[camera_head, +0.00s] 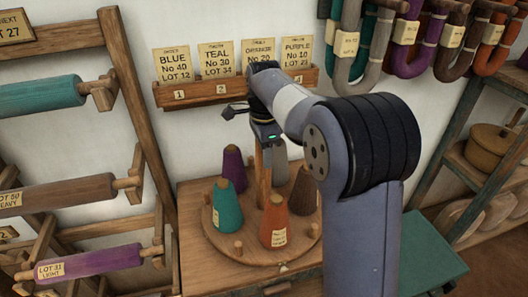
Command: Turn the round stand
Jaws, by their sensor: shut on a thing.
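The round stand (225,241) is a wooden disc on a wooden cabinet top, with an upright wooden post (264,175) at its middle. Cones of yarn stand around the post: teal (227,207), purple (233,168), orange (273,224), brown (303,191) and a grey one (281,165) partly hidden behind my arm. The orange cone carries a paper label. My gripper (264,143) points down at the top of the post and is shut on it. The fingertips are small and partly hidden.
Short pegs (238,249) stand near the disc's front edge. A wooden card rack (230,89) hangs on the wall behind. A yarn roller frame (140,90) stands at left. Hanks (412,50) hang at upper right above a shelf (455,170) with wooden bowls.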

